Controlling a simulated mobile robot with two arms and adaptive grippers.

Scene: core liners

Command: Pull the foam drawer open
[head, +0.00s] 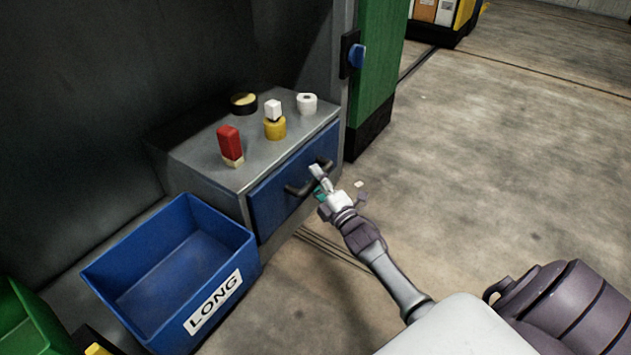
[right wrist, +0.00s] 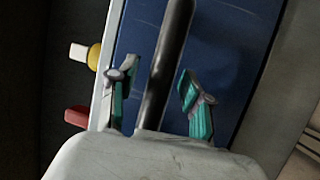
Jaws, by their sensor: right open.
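The foam drawer (head: 275,207) is a blue front in a grey cabinet and looks closed in the head view. Its dark bar handle (head: 303,188) stands out from the front. My right gripper (head: 319,180) is at the right part of the handle. In the right wrist view the blue drawer front (right wrist: 225,50) fills the middle, and the black handle (right wrist: 168,65) runs between the two teal-padded fingers of my right gripper (right wrist: 160,98). The fingers are open, with a gap on both sides of the handle. My left gripper is not in view.
On the cabinet top (head: 205,160) stand a red-capped block (head: 230,142), a yellow pot with a white cap (head: 274,127), a white roll (head: 307,103) and a black-and-yellow roll (head: 243,103). An empty blue bin (head: 130,290) labelled LONG is beside the drawer. Floor (head: 480,180) at right is mostly clear.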

